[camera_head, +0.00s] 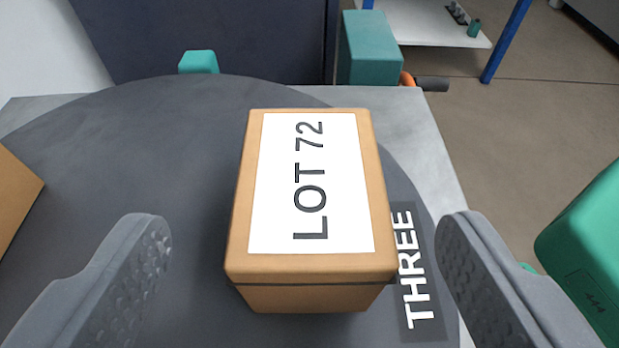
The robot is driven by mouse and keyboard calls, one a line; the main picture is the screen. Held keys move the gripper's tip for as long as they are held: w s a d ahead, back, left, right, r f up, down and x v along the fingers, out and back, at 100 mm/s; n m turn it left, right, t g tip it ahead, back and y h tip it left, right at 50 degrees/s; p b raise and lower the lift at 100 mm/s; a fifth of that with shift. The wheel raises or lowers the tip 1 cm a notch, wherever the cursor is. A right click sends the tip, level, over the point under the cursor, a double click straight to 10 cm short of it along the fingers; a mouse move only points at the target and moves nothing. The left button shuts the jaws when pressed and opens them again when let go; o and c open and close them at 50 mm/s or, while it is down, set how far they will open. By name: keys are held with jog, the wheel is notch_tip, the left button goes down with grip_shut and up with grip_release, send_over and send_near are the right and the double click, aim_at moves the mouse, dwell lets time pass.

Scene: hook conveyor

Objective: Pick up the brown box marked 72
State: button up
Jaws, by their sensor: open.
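The brown box marked 72 (240,262) stands in the middle of the view on a dark round surface. A white label on its top reads "LOT 72", with the text turned sideways. My gripper (302,248) is open, with one grey finger to the left of the box and the other to the right. The gap between the fingers is wider than the box, and neither finger appears to touch it. The box's far side is hidden.
The dark round surface (130,150) lies on a grey table (425,135). A "THREE" label (413,265) sits right of the box. Another brown box (15,195) is cut off at left. Teal blocks (370,48) stand behind. A green object (590,250) is at right.

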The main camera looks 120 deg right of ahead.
aim_at(311, 189)
jog(key=x, duration=0.4)
jog(key=shift+s, duration=0.15)
jog(key=c, duration=1.1)
jog(key=shift+r, duration=0.15)
